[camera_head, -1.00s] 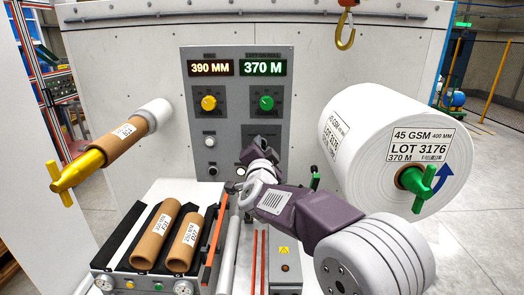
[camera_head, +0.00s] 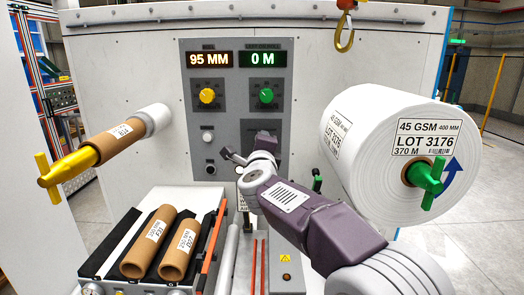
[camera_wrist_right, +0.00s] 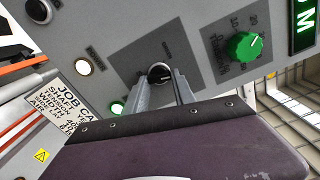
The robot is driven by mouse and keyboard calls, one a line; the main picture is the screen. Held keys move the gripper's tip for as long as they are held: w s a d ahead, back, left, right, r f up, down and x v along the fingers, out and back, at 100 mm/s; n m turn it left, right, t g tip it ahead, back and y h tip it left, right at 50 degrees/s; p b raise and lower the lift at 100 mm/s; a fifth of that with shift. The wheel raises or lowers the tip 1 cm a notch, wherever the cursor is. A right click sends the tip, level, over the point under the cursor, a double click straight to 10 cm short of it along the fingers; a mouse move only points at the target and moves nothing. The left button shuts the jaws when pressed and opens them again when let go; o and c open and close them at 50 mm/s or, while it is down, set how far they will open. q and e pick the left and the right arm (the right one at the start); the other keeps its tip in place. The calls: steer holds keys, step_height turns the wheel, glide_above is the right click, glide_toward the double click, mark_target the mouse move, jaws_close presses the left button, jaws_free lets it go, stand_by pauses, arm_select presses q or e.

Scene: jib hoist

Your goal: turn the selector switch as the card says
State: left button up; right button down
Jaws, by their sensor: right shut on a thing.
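In the right wrist view, the fingers of my right gripper (camera_wrist_right: 162,88) are shut on a black selector switch (camera_wrist_right: 159,72) set in a dark plate. In the head view my right arm reaches the grey panel (camera_head: 188,110) and hides the switch. The job card (camera_wrist_right: 68,108) is partly in the wrist view, with lines such as shaft, tension, width and air; its values are cut off. Most of the card is behind my arm in the head view. My left gripper is not in view.
A green knob (camera_wrist_right: 243,46) is beside the switch. Displays read 95 MM (camera_head: 209,59) and 0 M (camera_head: 263,58). A large white roll (camera_head: 365,150) stands right, a cored shaft (camera_head: 115,142) left. Brown cores (camera_head: 150,240) lie below. A hook (camera_head: 345,38) hangs above.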

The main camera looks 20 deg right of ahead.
steer(key=shift+f+m+b, duration=0.15)
steer(key=shift+m+b, duration=0.55)
steer(key=shift+m, duration=0.8)
steer(key=shift+f+m+b, duration=0.1)
steer(key=shift+m+b, duration=0.6)
steer(key=shift+m, duration=0.8)
steer(key=c, duration=1)
jaws_free()
steer(key=shift+c, duration=0.2)
steer(key=b+v, duration=0.2)
steer(key=v, duration=0.7)
